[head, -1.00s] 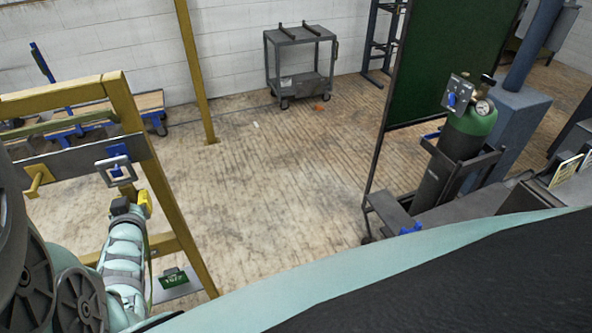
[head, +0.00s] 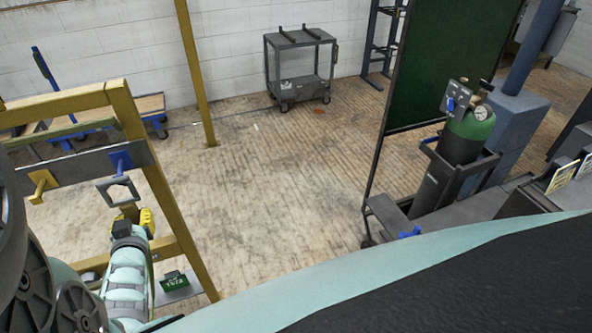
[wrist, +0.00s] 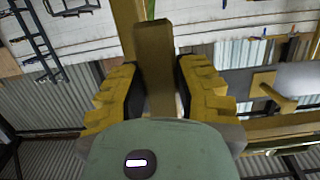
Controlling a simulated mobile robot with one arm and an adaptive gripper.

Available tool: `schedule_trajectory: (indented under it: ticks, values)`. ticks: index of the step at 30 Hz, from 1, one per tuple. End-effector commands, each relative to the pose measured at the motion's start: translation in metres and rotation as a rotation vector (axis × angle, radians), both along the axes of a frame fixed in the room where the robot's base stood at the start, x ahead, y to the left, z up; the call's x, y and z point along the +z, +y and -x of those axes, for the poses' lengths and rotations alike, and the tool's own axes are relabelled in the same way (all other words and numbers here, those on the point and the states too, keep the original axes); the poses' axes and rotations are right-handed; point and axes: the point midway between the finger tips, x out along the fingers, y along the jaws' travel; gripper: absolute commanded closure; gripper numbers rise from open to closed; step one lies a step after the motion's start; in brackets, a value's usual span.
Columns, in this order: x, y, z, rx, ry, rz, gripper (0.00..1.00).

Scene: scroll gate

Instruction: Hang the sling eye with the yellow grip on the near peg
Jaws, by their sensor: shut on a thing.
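The sling eye is a grey square ring (head: 118,192) in the head view, with a yellow grip (head: 128,211) below it. My gripper (head: 144,220) is shut on the grip. In the wrist view my gripper (wrist: 157,92) has its two fingers on either side of the brownish-yellow grip (wrist: 155,55). A blue peg (head: 120,160) sticks out from a grey rail (head: 80,168); the ring appears just below it, and I cannot tell the gap in depth. A yellow peg (head: 41,183) is farther left on the rail, and a yellow peg (wrist: 270,88) shows in the wrist view.
A yellow frame (head: 160,175) carries the rail; its post stands just right of my gripper. A green sign (head: 173,281) sits low beside my arm. A grey cart (head: 300,65) and a green gas cylinder (head: 470,135) stand farther off. The middle floor is clear.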

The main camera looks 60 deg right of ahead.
Motion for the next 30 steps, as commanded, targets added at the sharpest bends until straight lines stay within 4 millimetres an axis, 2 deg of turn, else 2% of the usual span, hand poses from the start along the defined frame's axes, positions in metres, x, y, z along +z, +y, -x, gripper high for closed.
schedule_trajectory:
  ticks: [11,30]
  values:
    - [0.001,0.003,0.003,0.001,-0.002,0.001,1.00]
    - [0.002,0.027,0.040,0.001,-0.003,0.002,1.00]
